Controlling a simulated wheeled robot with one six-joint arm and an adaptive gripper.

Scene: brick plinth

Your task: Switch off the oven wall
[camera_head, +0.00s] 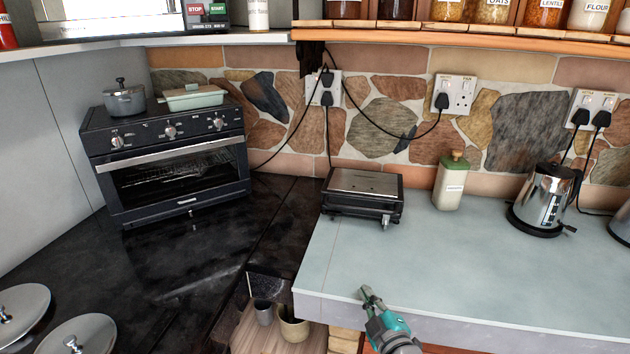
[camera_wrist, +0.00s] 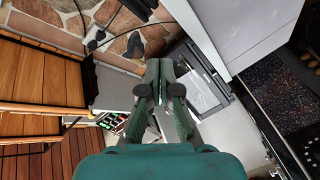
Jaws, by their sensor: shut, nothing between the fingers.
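The black oven (camera_head: 170,160) stands on the dark worktop at the left in the head view, its door shut. A black cable runs from its right side up towards the white double wall socket (camera_head: 335,86) on the stone wall. That socket holds two black plugs, which hide much of its face; its labels and switch positions are too small to read. My teal gripper (camera_head: 370,294) is low in the head view, in front of the pale counter, well away from the socket. In the wrist view my gripper (camera_wrist: 159,68) is shut and empty.
A black grill (camera_head: 362,195), a cream bottle (camera_head: 451,182) and a kettle (camera_head: 541,197) stand on the pale counter (camera_head: 440,265). More double sockets (camera_head: 466,97) (camera_head: 606,102) are farther right. A shelf (camera_head: 460,35) overhangs the wall. The counter's front middle is clear.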

